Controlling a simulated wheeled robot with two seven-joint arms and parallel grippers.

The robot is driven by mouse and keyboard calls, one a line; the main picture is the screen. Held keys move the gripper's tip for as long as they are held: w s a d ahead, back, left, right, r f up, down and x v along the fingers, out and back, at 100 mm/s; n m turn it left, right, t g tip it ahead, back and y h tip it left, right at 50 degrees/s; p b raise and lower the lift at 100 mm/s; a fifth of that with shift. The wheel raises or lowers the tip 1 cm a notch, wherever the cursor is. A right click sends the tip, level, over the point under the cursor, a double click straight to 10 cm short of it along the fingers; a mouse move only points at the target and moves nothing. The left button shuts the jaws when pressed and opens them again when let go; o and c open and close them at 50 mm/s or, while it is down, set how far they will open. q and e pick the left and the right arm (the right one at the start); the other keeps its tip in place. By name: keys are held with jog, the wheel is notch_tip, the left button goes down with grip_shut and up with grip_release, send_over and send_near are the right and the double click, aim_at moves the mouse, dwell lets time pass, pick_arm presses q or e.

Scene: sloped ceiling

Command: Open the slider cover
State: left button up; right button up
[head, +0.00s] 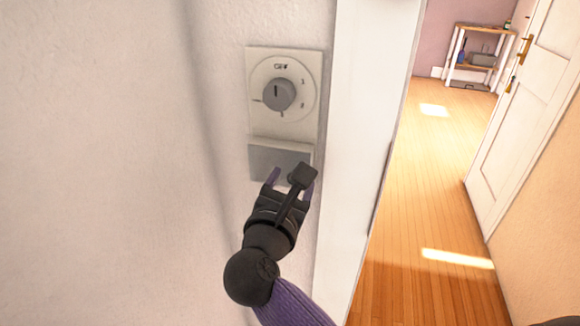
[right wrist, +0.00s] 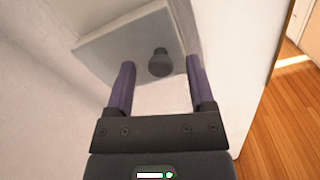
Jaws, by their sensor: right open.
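A pale wall panel (head: 313,100) carries a round grey dial (head: 278,94) at its top. Below the dial sits the grey slider cover (head: 277,159), which also shows in the right wrist view (right wrist: 110,46). A dark round knob (right wrist: 160,62) stands out from the cover. My right gripper (head: 290,182) is open at the lower part of the cover. In the right wrist view its two purple fingers stand apart, one on each side of the knob, with visible gaps. In the head view the gripper hides the knob and the cover's lower edge. My left gripper is out of view.
A white door frame (head: 362,120) stands just right of the panel. Beyond it are a wooden floor (head: 420,200), an open white door (head: 530,110) and a small shelf (head: 478,58). The wall (head: 100,160) left of the panel is bare.

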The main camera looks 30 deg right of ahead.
grip_shut()
dwell(0.3)
dwell(1.0)
